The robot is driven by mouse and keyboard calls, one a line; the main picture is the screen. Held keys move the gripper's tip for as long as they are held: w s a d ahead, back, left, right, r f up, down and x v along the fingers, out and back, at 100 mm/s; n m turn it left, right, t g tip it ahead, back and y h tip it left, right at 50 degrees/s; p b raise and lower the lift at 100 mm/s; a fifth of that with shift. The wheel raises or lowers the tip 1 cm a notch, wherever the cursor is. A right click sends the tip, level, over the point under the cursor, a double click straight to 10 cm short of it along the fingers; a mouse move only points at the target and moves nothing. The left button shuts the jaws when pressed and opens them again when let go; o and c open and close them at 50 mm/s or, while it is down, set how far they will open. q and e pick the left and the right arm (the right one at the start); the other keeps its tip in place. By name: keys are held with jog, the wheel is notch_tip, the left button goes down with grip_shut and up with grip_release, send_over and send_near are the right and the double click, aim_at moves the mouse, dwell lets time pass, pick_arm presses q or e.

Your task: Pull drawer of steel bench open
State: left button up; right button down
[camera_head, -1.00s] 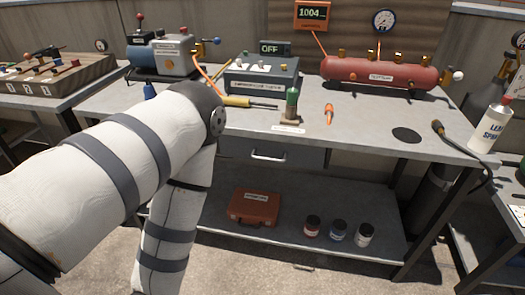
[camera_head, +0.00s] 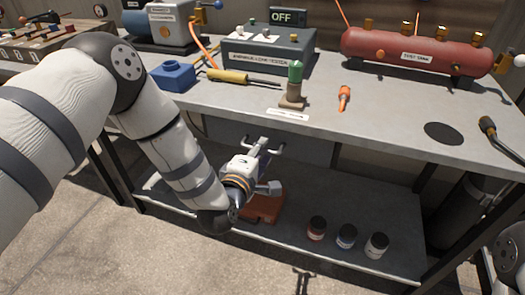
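The steel bench (camera_head: 400,125) has a grey drawer (camera_head: 306,150) under its top, and its front looks flush with the frame. My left gripper (camera_head: 264,146) is in front of the drawer, at the place of the bar handle. My gripper covers much of the handle, so I cannot tell whether its fingers touch it or are closed around it. My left arm comes in from the left, and its wrist is low, above the lower shelf. My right gripper is out of view.
On the bench top are a grey tester (camera_head: 268,52), a yellow screwdriver (camera_head: 240,79), a green-topped item (camera_head: 294,82), a blue block (camera_head: 173,76) and a red tank (camera_head: 415,53). An orange case (camera_head: 266,206) and three jars (camera_head: 346,237) stand on the lower shelf.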

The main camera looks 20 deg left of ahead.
pick_arm(q)
jog(key=shift+x, duration=0.85)
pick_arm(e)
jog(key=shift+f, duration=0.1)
pick_arm(q)
jog(key=shift+c, duration=0.2)
grip_shut()
jog(key=shift+s, duration=0.1)
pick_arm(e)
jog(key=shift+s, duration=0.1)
